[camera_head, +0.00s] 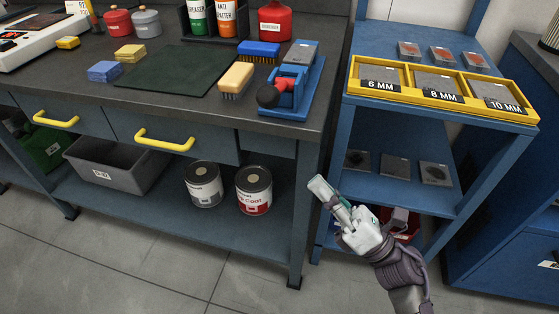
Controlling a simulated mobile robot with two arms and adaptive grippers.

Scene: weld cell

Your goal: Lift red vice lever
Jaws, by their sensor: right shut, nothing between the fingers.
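The small blue vice (290,92) stands at the right end of the dark workbench. A grey block (300,53) sits at the back of the vice's blue base. My right gripper (321,188) is shut and empty. It is in front of the shelf rack, below bench-top height and apart from the vice. My left gripper is not in view.
The bench top (150,98) holds a green mat (172,72), brushes (237,78), sponges (104,71) and bottles near the vice. A blue rack (440,160) with a yellow tray (440,94) stands to the right. Two cans (254,190) sit on the bench's lower shelf.

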